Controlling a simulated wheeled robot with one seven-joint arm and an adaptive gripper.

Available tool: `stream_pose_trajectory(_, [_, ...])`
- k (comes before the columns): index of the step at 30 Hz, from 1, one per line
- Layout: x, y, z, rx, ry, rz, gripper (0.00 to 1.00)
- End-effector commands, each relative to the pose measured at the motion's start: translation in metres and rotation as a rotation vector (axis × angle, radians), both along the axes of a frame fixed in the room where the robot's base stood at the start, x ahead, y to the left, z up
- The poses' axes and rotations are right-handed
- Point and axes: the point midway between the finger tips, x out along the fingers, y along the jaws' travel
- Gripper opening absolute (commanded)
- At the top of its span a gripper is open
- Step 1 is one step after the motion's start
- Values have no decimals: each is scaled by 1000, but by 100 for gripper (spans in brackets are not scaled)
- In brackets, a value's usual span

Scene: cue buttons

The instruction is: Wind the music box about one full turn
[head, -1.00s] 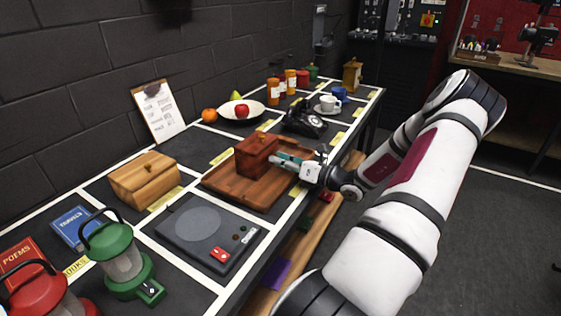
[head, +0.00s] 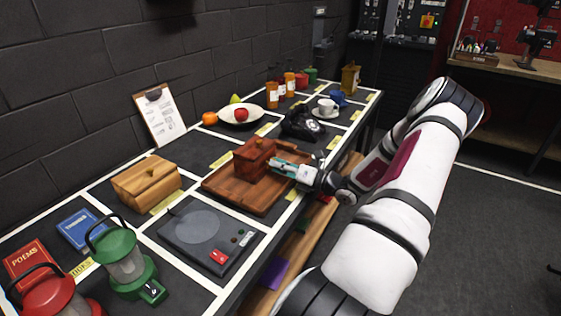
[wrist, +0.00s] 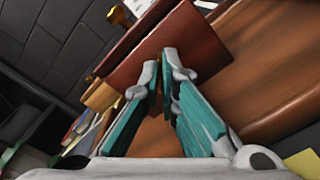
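The music box (head: 255,158) is a reddish-brown wooden box with a small knob on its lid. It stands upright on a brown wooden tray (head: 225,188). My gripper (head: 275,163) reaches in from the right, with its fingertips at the box's right side. In the wrist view, the box's side (wrist: 200,45) looks tilted, and a brass knob (wrist: 120,15) shows at the upper left. The teal-padded fingers (wrist: 162,65) converge to a narrow gap close to the box's side. I cannot make out a winding key; the fingertips may hide it.
A black telephone (head: 302,122) stands behind the tray. A wooden box (head: 147,182) is at its left, and a grey device (head: 208,238) with a red button is in front. A green lantern (head: 125,265) stands near the front left. The table's right edge runs under my arm.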

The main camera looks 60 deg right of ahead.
Motion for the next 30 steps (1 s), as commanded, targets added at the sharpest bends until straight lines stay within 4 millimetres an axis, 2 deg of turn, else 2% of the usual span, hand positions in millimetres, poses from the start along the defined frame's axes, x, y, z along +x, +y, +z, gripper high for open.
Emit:
stream_pose_trajectory(18, [-1, -1, -1, 568, 45, -1, 0])
stream_pose_trajectory(30, [-1, -2, -3, 806, 63, -2, 0])
